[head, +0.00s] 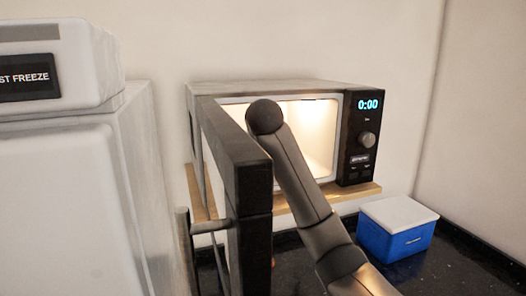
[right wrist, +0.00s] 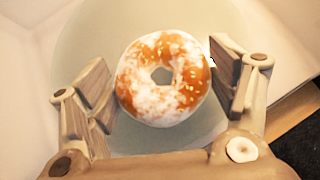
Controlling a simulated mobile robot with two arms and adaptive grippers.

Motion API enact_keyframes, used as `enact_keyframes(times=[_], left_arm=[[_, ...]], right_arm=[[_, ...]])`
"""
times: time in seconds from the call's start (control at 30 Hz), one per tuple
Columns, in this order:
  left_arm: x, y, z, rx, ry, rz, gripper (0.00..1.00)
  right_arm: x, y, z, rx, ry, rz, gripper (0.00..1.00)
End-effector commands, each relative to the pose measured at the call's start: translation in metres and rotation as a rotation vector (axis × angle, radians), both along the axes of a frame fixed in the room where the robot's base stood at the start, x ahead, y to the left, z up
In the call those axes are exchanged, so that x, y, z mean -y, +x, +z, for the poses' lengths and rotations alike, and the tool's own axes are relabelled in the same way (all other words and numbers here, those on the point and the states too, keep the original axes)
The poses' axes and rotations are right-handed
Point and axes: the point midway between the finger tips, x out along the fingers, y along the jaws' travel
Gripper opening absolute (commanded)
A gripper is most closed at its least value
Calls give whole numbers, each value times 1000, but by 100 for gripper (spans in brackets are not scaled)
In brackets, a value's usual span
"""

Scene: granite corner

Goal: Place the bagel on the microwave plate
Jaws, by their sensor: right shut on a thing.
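The bagel (right wrist: 135,91), brown with white glaze and seeds, is in the right wrist view. My right gripper (right wrist: 164,84) is shut on it, with one finger at each side. Behind the bagel is a round, pale microwave plate (right wrist: 78,45); I cannot tell how far the bagel is above it. In the head view the microwave (head: 364,150) stands open and lit, its dark door (head: 248,190) swung toward me. My right arm reaches up to the opening, and its gripper, the bagel and the plate are hidden there. My left gripper is not in view.
The microwave rests on a wooden board (head: 362,191). A blue box with a white lid (head: 397,240) stands on the dark counter (head: 455,270) to the right. A white freezer (head: 75,200) stands at the left. The open door is close beside my right arm.

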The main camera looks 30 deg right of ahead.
Motion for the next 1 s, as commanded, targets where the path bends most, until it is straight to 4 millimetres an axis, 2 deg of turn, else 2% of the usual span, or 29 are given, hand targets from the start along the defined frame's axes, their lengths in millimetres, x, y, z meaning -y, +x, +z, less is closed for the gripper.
enact_keyframes(times=[0.03, 0.23, 0.37, 0.8, 0.83, 0.9, 0.97, 1.0], left_arm=[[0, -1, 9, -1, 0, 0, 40], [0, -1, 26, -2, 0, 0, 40], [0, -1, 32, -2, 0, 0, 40], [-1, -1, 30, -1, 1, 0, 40], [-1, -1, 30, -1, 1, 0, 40], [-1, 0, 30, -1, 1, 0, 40], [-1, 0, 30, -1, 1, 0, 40], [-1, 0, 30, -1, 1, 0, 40]], right_arm=[[1, 8, 3, -4, 2, 1, 74], [7, 34, 2, -5, 0, 2, 74], [7, 33, -4, -1, 0, 2, 74], [8, 32, -10, 0, -1, 1, 74], [7, 32, -9, 0, 0, 1, 83], [7, 32, -9, 0, 0, 1, 92], [7, 32, -9, 0, 0, 1, 100], [7, 32, -9, 0, 0, 1, 100]])
